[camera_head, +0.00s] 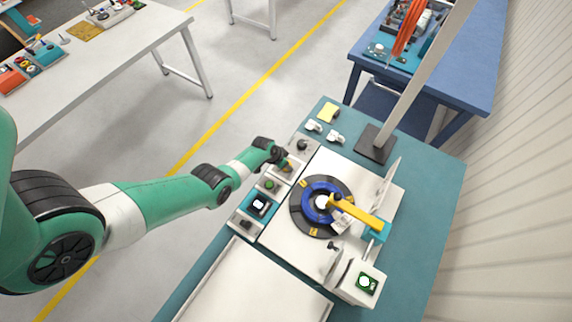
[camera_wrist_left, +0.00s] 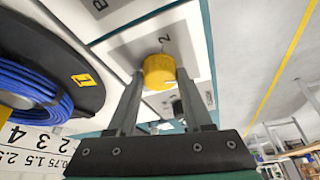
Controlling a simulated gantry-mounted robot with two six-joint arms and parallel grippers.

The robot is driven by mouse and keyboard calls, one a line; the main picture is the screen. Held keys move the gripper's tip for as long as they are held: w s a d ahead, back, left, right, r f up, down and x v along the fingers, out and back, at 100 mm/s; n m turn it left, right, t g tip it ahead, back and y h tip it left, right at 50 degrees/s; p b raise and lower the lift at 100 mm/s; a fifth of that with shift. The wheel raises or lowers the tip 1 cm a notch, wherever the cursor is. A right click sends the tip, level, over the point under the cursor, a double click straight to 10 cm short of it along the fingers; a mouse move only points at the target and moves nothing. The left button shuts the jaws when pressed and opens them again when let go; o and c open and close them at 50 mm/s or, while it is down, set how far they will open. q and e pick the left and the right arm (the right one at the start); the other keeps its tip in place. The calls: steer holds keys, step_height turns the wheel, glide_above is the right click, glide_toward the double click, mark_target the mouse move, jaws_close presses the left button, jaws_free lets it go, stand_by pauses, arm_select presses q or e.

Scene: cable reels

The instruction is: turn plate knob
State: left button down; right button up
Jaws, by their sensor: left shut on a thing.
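My right gripper is in neither view.
A black turntable (camera_head: 299,214) with a blue cable reel (camera_head: 312,206) sits right of the plates, under a yellow arm (camera_head: 362,214). Plates with a green button (camera_head: 269,185) and a white-topped switch (camera_head: 258,205) lie nearer. A grey post (camera_head: 418,92) stands behind.

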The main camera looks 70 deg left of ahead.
arm_select(q)
steer(key=shift+a+f+m+h+b, duration=0.15)
steer(key=shift+m+h+b, duration=0.35)
steer(key=shift+m, duration=0.5)
steer(key=m+h, duration=0.1)
steer(key=m, duration=0.2)
steer(key=shift+b, duration=0.35)
steer(key=shift+m+h+b, duration=0.5)
steer(key=shift+m+b, duration=0.25)
steer(key=shift+m, duration=0.95)
steer(key=shift+c, duration=1.5)
jaws_free()
